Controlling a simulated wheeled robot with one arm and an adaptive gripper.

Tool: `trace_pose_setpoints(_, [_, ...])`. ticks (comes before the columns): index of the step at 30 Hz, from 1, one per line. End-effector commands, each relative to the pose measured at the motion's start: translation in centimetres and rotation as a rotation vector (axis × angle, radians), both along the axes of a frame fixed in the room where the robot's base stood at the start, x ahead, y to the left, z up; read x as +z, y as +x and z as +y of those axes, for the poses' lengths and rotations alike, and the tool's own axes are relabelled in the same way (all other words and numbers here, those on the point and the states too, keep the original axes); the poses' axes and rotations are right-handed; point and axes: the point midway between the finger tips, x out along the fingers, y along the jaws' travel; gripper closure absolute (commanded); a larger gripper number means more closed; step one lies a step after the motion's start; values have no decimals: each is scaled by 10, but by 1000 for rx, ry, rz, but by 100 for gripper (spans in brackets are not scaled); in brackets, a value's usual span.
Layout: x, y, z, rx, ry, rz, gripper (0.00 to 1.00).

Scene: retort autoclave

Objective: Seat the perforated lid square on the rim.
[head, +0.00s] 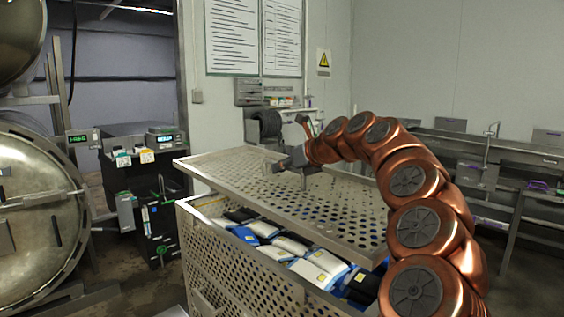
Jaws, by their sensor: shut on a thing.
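The perforated lid (225,166) is a flat metal sheet with round holes. It is above the perforated crate (235,258) and is out of line with the rim, leaving the near part of the crate open. A gap shows between the lid's near edge and the crate's near rim. Blue, white and black pouches (290,245) fill the crate and show through this opening. My gripper (290,166) is at the lid's middle, shut on the lid's handle (303,180), which it partly hides. Whether the lid's far edge touches the rim is hidden.
A round autoclave door (35,215) stands at the left. A black cart with instruments (145,190) is behind the crate to the left. Metal sinks and benches (480,160) line the right wall. Some floor is clear between door and crate.

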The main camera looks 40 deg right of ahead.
Motion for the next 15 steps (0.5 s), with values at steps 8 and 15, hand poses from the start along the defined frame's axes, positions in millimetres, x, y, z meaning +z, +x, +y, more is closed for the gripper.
trace_pose_setpoints(8, [-12,-1,1,2,2,-5,100])
trace_pose_setpoints(15, [-24,-1,1,0,1,-7,100])
